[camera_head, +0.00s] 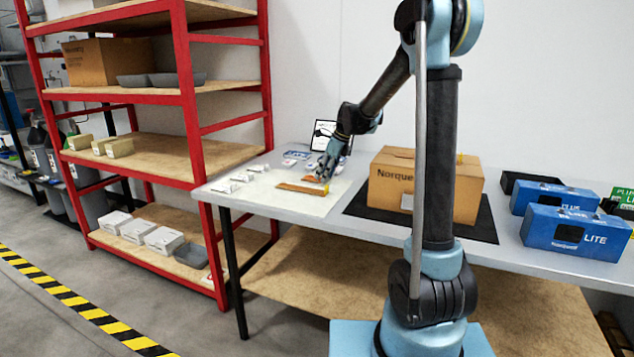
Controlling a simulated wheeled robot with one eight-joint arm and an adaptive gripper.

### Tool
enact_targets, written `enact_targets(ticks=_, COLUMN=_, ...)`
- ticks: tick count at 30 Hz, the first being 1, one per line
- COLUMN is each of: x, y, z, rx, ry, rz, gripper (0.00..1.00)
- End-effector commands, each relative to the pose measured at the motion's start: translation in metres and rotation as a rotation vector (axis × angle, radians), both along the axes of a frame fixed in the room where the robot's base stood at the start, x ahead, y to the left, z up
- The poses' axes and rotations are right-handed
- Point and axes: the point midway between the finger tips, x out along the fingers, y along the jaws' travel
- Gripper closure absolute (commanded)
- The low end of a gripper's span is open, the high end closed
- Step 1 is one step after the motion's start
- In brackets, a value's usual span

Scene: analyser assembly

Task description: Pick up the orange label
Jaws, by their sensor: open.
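A small orange patch (313,179), which looks like the orange label, lies on the white sheet (318,206) on the table, just behind a flat brown strip (300,189). My gripper (324,177) is low over the sheet, right at the orange patch, and points down. The gripper is open. It partly covers the patch, and I cannot tell whether the fingers touch it. A small yellow bit (327,188) shows beside the fingertips.
Several small white pieces (228,186) lie left of the sheet. Blue and white labels (296,156) and a framed picture (324,135) are behind. A cardboard box (395,188) on a black mat and blue boxes (577,232) stand right. A red shelf (190,110) is left.

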Motion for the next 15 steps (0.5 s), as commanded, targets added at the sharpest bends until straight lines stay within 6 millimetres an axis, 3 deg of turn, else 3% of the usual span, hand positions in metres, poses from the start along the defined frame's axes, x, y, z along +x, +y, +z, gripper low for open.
enact_targets(ticks=7, x=0.0003, y=0.0005, z=-0.0019, rx=0.000, ry=0.000, rz=0.000, gripper=0.55)
enact_targets(ticks=15, x=0.0004, y=0.0000, z=-0.0018, rx=0.000, ry=0.000, rz=-0.001, gripper=0.87)
